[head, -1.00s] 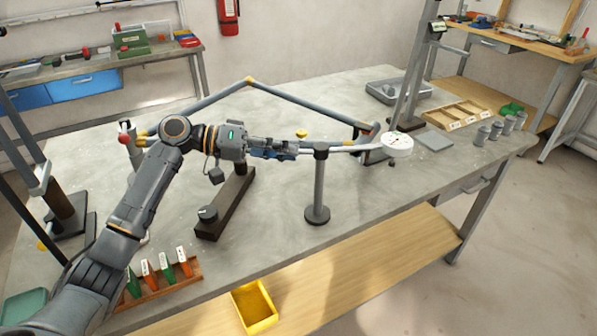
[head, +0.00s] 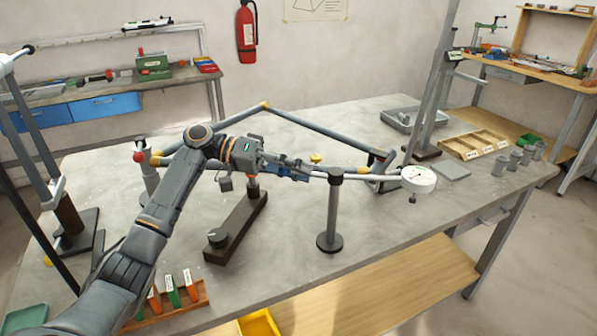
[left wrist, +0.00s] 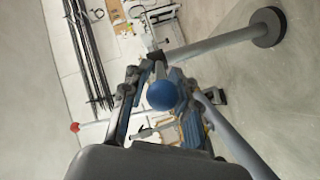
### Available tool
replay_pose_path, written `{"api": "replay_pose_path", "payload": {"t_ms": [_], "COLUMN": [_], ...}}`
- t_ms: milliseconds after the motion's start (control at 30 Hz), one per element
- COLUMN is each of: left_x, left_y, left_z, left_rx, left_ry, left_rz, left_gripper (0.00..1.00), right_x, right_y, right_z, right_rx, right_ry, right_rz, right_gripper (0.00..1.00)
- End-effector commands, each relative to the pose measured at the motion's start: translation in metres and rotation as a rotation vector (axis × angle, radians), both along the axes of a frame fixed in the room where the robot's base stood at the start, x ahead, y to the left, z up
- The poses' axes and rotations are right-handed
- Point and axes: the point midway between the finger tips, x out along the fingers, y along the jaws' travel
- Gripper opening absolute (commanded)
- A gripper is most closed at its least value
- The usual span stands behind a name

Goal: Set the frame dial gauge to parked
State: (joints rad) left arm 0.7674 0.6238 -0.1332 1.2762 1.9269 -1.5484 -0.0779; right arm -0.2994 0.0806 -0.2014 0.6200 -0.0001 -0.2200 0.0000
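The dial gauge (head: 418,179), a round white dial, sits at the right end of a pale lever arm (head: 356,174). The arm crosses the top of a dark upright post (head: 333,215) on a round base. A blue ball knob (left wrist: 161,95) at the arm's near end shows in the left wrist view. My left gripper (head: 304,173) is at this end, left of the post. Its fingers lie on both sides of the knob and appear closed on the lever; exact contact is partly hidden. My right gripper is not in view.
A grey tube frame (head: 325,128) spans the bench behind my left arm. A dark block with a knob (head: 237,228) stands left of the post. A wooden tray (head: 472,144), grey cups (head: 526,154) and a metal tray (head: 412,119) are at the right.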

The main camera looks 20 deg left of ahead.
Motion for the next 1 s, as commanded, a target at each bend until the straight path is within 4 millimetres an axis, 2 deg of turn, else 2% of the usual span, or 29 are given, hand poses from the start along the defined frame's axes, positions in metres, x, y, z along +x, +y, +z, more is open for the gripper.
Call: {"api": "replay_pose_path", "payload": {"t_ms": [300, 433, 800, 1000], "left_x": [0.0, -0.002, -0.015, -0.021], "left_y": [0.0, 0.01, 0.082, 0.108], "left_z": [-0.001, 0.001, 0.017, 0.023], "left_rx": [0.0, 0.0, 0.0, 0.0], "left_ry": [0.001, 0.002, 0.001, 0.002], "left_rz": [-0.001, 0.001, 0.003, 0.0], "left_gripper": [0.34, 0.34, 0.34, 0.34], "right_x": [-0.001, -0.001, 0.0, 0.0], "right_y": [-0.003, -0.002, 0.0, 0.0], "right_z": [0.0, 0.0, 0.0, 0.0], "right_rx": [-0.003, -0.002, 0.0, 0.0], "right_ry": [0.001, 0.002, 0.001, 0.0], "right_rz": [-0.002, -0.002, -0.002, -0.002], "right_gripper": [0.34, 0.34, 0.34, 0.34]}}
